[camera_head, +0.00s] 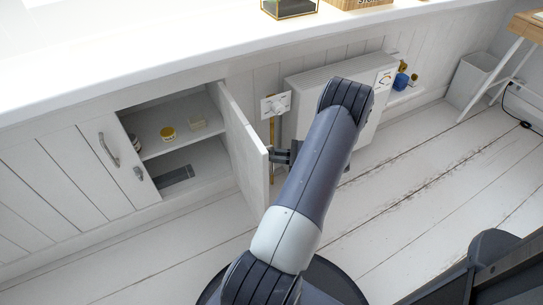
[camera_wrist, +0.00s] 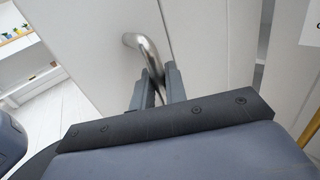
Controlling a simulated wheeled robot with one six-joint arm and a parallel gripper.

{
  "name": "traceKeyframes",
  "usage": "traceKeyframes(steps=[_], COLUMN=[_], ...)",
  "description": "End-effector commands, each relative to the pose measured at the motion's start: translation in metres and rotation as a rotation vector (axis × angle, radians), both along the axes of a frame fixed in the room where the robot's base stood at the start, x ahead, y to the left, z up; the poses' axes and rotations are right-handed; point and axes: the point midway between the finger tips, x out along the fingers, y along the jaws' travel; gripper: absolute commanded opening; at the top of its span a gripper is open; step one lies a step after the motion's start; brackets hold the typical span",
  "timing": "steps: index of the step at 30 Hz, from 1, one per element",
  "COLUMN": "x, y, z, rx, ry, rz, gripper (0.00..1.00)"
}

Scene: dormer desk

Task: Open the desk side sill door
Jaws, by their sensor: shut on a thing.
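The white sill door (camera_head: 243,148) stands swung out from its cabinet, well open. The cabinet's shelves show to its left in the head view. In the wrist view the door's pale panel (camera_wrist: 95,45) fills much of the picture, with its curved metal handle (camera_wrist: 145,50) at the centre. My gripper (camera_wrist: 157,84) is shut on the handle, its two dark fingers on either side of the bar. In the head view my gripper (camera_head: 283,157) is at the door's right face, partly hidden by my arm, and the handle is hidden.
A closed door with a handle (camera_head: 108,150) is left of the opening. A white radiator panel (camera_head: 305,95) is behind my arm. Floor (camera_head: 440,160) at right is clear.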

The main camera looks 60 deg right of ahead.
Motion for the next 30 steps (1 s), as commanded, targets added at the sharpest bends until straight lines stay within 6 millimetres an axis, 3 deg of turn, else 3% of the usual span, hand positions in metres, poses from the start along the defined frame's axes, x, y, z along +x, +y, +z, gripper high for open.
traceKeyframes(steps=[14,15,21,30], x=[0.0023,0.0024,0.0018,-0.0030], y=[-0.0020,-0.0019,-0.0014,-0.0034], z=[0.0013,0.0013,0.0010,0.0008], rx=[-0.004,-0.004,-0.003,-0.002], ry=[-0.002,-0.002,-0.001,-0.001], rz=[0.011,0.011,0.012,0.011], gripper=[0.00,0.15,0.31,0.31])
